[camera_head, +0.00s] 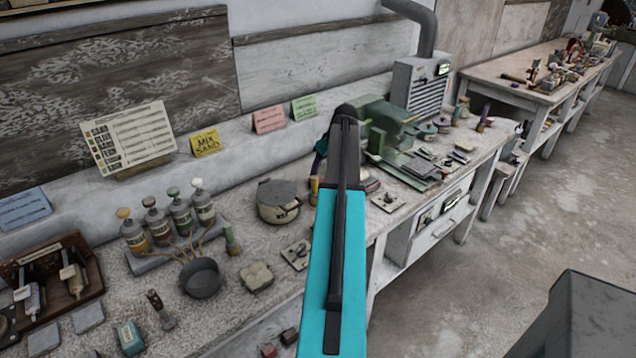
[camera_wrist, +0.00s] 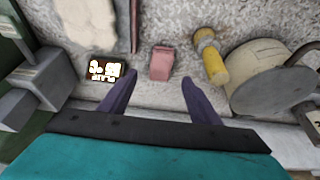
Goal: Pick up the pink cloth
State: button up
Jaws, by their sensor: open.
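My gripper (camera_wrist: 160,77) is open and empty in the wrist view, its two purple fingers spread above the workbench. A small pink piece (camera_wrist: 162,62) lies on the bench just past and between the fingertips, apart from both. It looks like a folded or block-shaped item; I cannot tell for sure that it is cloth.
A yellow-bodied tool (camera_wrist: 211,60) and a round lidded pot (camera_wrist: 268,78) stand to the right in the wrist view. The head view shows the pot (camera_head: 278,205) left of my arm and a green machine (camera_head: 388,125) right of it.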

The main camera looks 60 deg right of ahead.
aim_at(320, 180)
jog(key=shift+w+d+f, duration=0.1)
jog(key=shift+w+f, duration=0.1)
jog(key=shift+f, duration=0.3)
jog(key=shift+w+f, duration=0.1)
jog(key=shift+f, duration=0.05)
jog(key=shift+p+x, duration=1.2)
jog(key=shift+x, duration=1.25)
jog(key=c, duration=1.1)
jog(key=shift+r+b, duration=0.95)
jog(key=shift+r, duration=0.8)
jog(key=s+a+b, duration=0.1)
jog(key=s+a, duration=0.1)
jog(key=s, duration=0.2)
jog(key=s+a+r+b, duration=0.1)
jog(key=s+a, duration=0.2)
jog(key=s, duration=0.2)
jog(key=s+a+b, duration=0.2)
jog(key=s, duration=0.3)
jog(key=shift+s+a+r, duration=0.1)
jog(key=shift+a+r, duration=0.15)
jog(key=shift+a, duration=0.15)
